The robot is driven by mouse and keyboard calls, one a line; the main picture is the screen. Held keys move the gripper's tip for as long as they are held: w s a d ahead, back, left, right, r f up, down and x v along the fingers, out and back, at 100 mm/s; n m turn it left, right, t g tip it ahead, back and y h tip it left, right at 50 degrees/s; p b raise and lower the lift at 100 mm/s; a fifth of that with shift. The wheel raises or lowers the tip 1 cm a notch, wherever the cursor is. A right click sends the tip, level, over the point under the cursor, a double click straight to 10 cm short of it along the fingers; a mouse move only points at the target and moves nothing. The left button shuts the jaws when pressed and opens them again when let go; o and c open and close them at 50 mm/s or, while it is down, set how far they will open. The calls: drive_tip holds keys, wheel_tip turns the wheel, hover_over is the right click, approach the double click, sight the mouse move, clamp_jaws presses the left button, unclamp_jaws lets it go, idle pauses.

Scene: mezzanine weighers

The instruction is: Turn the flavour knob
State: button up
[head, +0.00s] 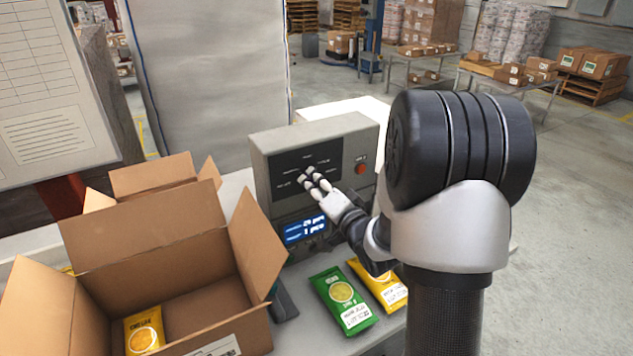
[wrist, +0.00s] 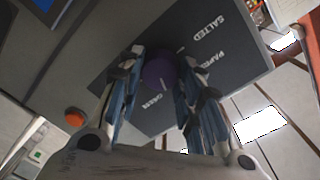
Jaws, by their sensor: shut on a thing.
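The flavour knob is on the dark front panel of a grey control box (head: 270,145). In the wrist view the knob (wrist: 159,72) looks round and dark purple, with labels such as "SALTED" around it. My gripper (head: 316,181) is at the panel, and in the wrist view its two fingers (wrist: 160,78) stand on either side of the knob, shut on it. The fingers hide most of the knob in the head view. The knob's pointer direction cannot be made out.
A red button (head: 361,168) is right of the panel, and a lit blue display (head: 305,230) is below it. An open cardboard box (head: 150,235) stands at left with a yellow packet (head: 144,331) inside. A green packet (head: 343,298) and another yellow packet (head: 380,285) lie on the table in front.

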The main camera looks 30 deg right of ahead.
drive_tip(key=shift+r+m+p, duration=0.1)
drive_tip(key=shift+m+p, duration=0.8)
drive_tip(key=shift+m, duration=1.3)
drive_tip(key=o, duration=1.1)
drive_tip(key=shift+c, duration=0.2)
drive_tip(key=s, duration=0.7)
drive_tip(key=shift+s+d, duration=0.15)
drive_tip(key=shift+s, duration=0.05)
drive_tip(key=shift+r, duration=0.15)
